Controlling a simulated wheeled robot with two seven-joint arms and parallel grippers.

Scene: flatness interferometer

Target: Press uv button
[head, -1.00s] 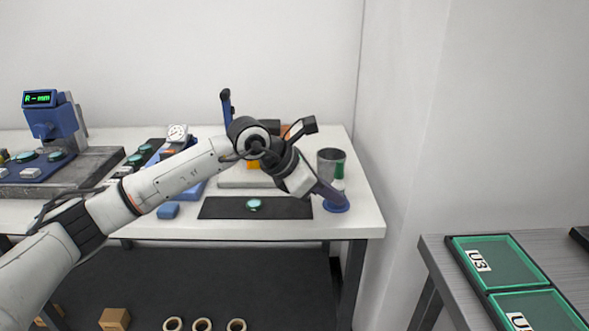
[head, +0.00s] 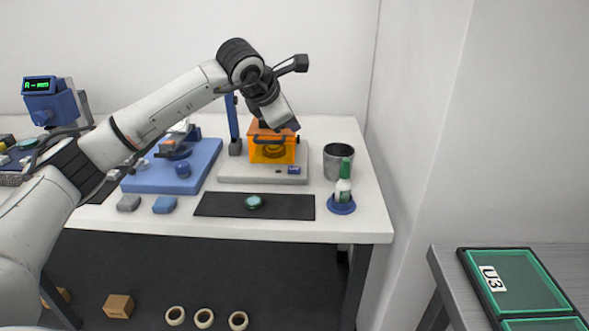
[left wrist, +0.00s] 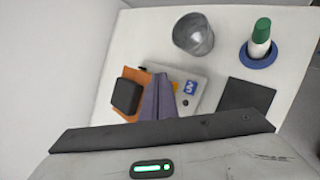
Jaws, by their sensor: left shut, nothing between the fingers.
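The UV station is a pale grey base (head: 236,174) with an orange see-through cover (head: 258,152) on it, on the white table. A blue UV label (head: 294,170) sits on the base's front right; it also shows in the left wrist view (left wrist: 189,87). A small dark dot beside the label may be the button, but it is too small to be sure. My left gripper (head: 294,127) is shut and empty, above the right part of the station and pointing down. Its bluish fingers (left wrist: 158,98) hide part of the station in the left wrist view. My right gripper is out of view.
A grey metal cup (head: 338,162) and a green-capped bottle (head: 343,186) in a blue holder stand right of the station. A blue stand (head: 205,157) is to the left.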

